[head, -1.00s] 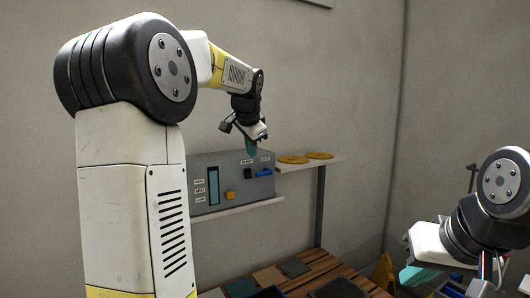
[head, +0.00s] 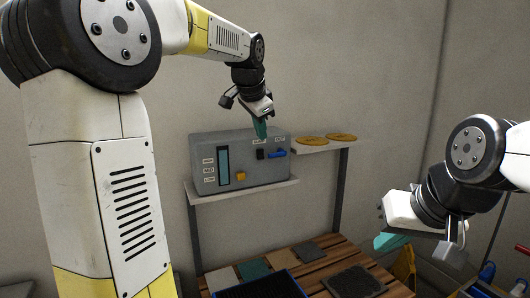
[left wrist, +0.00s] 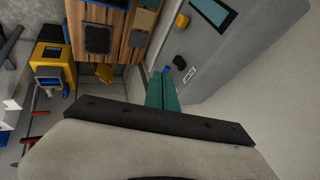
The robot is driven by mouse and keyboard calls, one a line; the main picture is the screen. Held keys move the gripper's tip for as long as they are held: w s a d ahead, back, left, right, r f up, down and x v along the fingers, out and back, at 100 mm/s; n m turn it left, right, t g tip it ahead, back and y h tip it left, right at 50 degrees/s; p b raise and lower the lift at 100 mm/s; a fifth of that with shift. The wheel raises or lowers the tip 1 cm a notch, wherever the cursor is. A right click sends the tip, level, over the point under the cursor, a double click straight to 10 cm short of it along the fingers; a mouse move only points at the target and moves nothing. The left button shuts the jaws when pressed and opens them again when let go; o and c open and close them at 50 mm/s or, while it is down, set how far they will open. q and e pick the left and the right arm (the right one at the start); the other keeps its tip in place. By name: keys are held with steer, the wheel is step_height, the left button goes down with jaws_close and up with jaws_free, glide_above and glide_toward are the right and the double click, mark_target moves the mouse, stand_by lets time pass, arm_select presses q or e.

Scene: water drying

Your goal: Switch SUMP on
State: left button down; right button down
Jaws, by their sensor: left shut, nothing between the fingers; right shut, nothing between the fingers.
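A grey control box (head: 205,144) stands on a wall shelf. Its front has a black switch (head: 260,155), a blue lever (head: 277,154), a yellow knob (head: 240,176) and a tall dark window. Small white labels sit beside these; I cannot read which says SUMP. My left gripper (head: 260,129), with teal fingers, is shut and empty, pointing down at the box's top front edge just above the black switch. Contact cannot be told. In the left wrist view, the shut fingers (left wrist: 162,92) lie near the black switch (left wrist: 179,62) and blue lever (left wrist: 166,70). My right gripper (head: 390,242) is shut and empty, well right of the box.
Below is a slatted wooden table (head: 325,258) with several flat dark and coloured pieces and a blue-edged tray (head: 262,285). A yellow object (head: 404,264) stands behind my right gripper.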

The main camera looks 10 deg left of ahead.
mark_target(261, 152)
arm_select(q)
steer(key=x, duration=0.4)
steer(key=a+x, duration=0.1)
steer(key=x, duration=0.2)
steer(key=w+x, duration=0.1)
steer(key=x, duration=0.3)
steer(key=shift+w+a, duration=0.2)
steer(key=shift+w, duration=0.05)
steer(key=shift+w+a, duration=0.4)
steer(key=shift+w, duration=0.2)
